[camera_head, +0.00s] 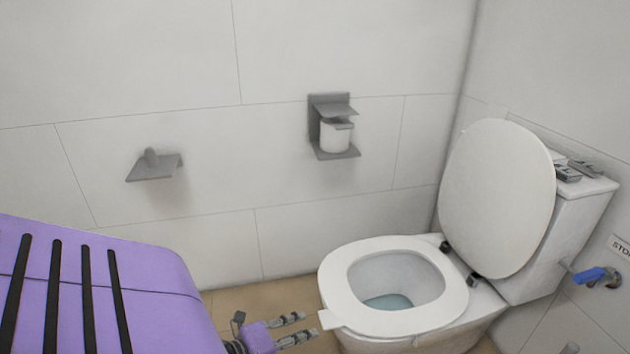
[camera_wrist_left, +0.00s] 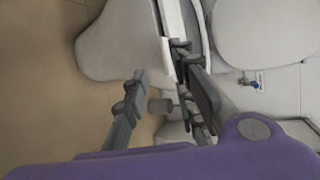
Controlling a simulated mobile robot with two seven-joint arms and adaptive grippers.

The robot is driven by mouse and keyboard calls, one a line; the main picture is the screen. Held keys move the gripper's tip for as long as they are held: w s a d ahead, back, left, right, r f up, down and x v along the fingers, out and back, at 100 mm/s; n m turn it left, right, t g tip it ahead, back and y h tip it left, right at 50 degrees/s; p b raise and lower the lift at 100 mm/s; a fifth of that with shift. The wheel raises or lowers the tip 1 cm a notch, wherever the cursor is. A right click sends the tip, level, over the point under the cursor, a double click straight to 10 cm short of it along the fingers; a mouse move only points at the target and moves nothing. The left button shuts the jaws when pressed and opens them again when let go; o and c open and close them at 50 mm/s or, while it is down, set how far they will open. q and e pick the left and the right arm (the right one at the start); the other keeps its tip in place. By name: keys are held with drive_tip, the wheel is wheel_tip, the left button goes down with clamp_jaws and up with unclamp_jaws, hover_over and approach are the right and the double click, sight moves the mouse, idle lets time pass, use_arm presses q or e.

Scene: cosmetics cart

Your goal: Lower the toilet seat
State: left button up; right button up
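The white toilet seat (camera_head: 338,289) is a ring lying flat or nearly flat on the toilet bowl (camera_head: 430,338), with a small tab (camera_head: 331,320) at its near left edge. The lid (camera_head: 497,198) stands raised, leaning back against the tank. My left gripper (camera_head: 309,324) is open and empty, just left of the tab. In the left wrist view its fingers (camera_wrist_left: 160,64) are spread, one close to the seat edge (camera_wrist_left: 169,58); contact is unclear. A small dark piece at the head view's bottom right edge may be my right gripper; its state is unclear.
A paper holder (camera_head: 335,126) and a grey wall bracket (camera_head: 154,166) are on the wall. The tank (camera_head: 570,230) carries small grey items. A blue-handled valve (camera_head: 590,275) is on the right wall. Tiled floor (camera_head: 260,302) shows left of the bowl.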

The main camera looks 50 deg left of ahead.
use_arm(q)
drive_tip(key=v, duration=0.4)
drive_tip(key=shift+r, duration=0.25)
idle(0.3)
